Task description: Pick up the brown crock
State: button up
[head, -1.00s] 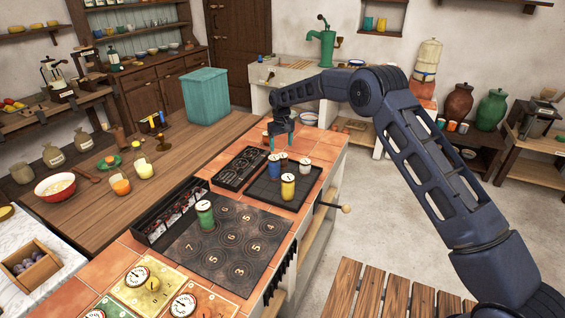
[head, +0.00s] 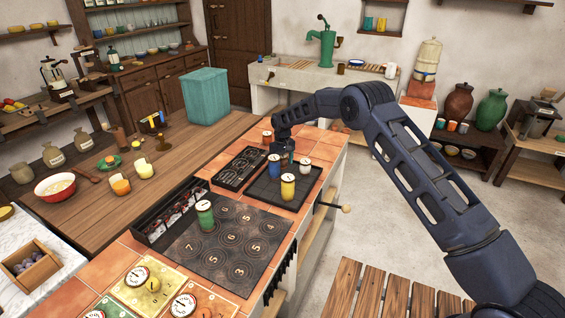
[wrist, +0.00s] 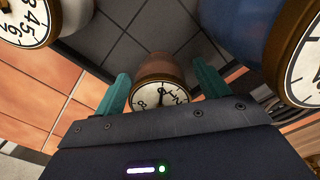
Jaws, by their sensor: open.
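The brown crock (wrist: 158,68) shows in the wrist view with a numbered dial on its lid. It stands on the dark tiled tray (head: 262,187). My gripper (wrist: 161,88) is open, with one teal finger on each side of the crock's dial end. I cannot tell whether either finger touches it.
A blue crock (head: 274,167), a white crock (head: 305,165) and a yellow crock (head: 288,188) stand close around my gripper on the tray. A terracotta crock (head: 267,137) stands behind. A green crock (head: 205,214) stands on the numbered plate (head: 225,245).

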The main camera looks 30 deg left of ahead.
jog(key=c, duration=1.2)
jog(key=shift+r, duration=0.1)
